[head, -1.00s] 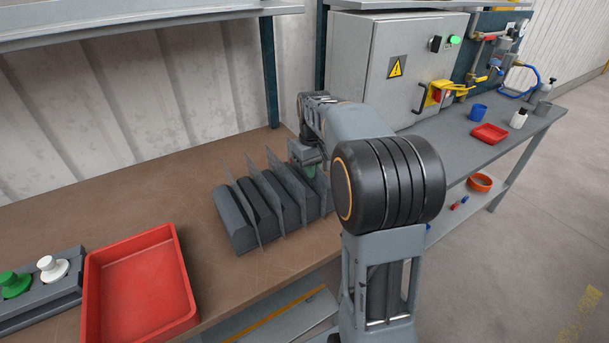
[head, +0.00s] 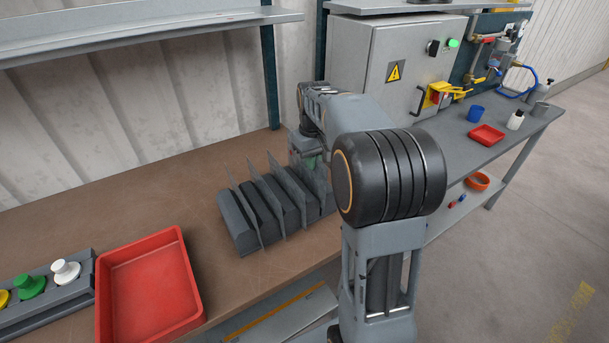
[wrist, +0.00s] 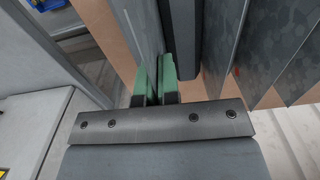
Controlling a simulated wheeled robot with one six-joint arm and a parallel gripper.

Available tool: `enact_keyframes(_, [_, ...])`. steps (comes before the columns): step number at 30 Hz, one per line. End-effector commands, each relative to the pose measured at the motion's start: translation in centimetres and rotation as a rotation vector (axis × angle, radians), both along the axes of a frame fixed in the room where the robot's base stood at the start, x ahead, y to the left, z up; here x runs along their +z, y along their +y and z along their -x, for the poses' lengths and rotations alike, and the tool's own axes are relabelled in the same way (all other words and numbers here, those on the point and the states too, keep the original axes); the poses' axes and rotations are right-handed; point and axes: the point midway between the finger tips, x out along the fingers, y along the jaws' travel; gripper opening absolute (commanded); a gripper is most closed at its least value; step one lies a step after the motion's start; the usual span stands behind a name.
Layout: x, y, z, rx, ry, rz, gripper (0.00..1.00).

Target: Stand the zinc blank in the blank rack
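The blank rack (head: 236,222) sits on the brown bench in the head view. It has dark grey blocks with several thin grey sheets standing upright in the slots between them. My gripper (wrist: 157,78) is at the rack's right end, with its green fingers close together around a thin speckled grey sheet, the zinc blank (wrist: 139,28). The blank stands roughly upright beside a dark rack block (wrist: 184,42). Its lower edge is hidden, so I cannot tell whether it touches the slot bottom. In the head view my arm covers much of the gripper and the rack's right end.
Other standing sheets (wrist: 228,38) are close to the right of my fingers in the wrist view. A red tray (head: 150,285) and a holder with coloured knobs (head: 45,300) are at left. A grey cabinet (head: 388,62) stands behind my arm. The bench behind the rack is clear.

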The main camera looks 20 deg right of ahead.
Motion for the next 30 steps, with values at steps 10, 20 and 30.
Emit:
enact_keyframes(10, [2.6,0.0,0.0,0.000,-0.001,0.000,0.00])
enact_keyframes(20, [4.7,0.0,0.0,0.000,-0.001,0.000,0.00])
enact_keyframes(30, [6.4,0.0,0.0,0.000,-0.001,0.000,0.00])
